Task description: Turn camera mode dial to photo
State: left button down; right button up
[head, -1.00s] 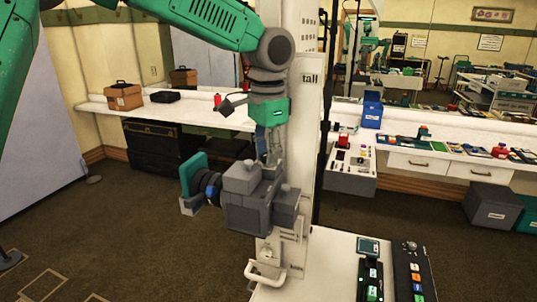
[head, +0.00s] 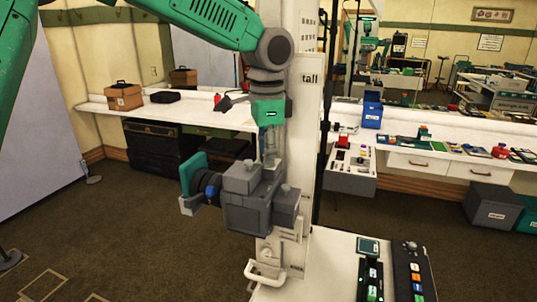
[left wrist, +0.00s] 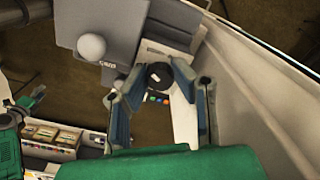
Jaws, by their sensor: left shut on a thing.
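The grey camera (head: 248,210) is by the white column in the middle of the head view, with its dark round lens and green hood (head: 193,175) pointing left. My left gripper (head: 271,157) comes down on the camera's top from above. In the left wrist view the black mode dial (left wrist: 160,76), with a small white mark, lies between the two fingertips of my left gripper (left wrist: 158,72). The fingers are shut on it. In the head view the dial is hidden by the fingers. I cannot read which mode it points to. My right gripper is not in view.
The tall white column (head: 305,150) stands close behind the camera. A white stand with a black button panel (head: 411,272) is at the lower right. A long white counter (head: 215,112) with props runs along the back wall. The floor at left is largely open.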

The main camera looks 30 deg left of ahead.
pick_arm(q)
jog(key=c, duration=1.3)
grip_release()
jog(key=shift+w+a+r, duration=0.1)
jog(key=shift+w+r, duration=0.05)
jog(key=shift+r, duration=0.1)
jog(key=shift+c, duration=0.2)
jog(key=shift+f, duration=0.1)
jog(key=shift+a, duration=0.1)
notch_tip(320, 180, up, 12)
jog(key=shift+s+f, duration=0.1)
jog(key=shift+s, duration=0.1)
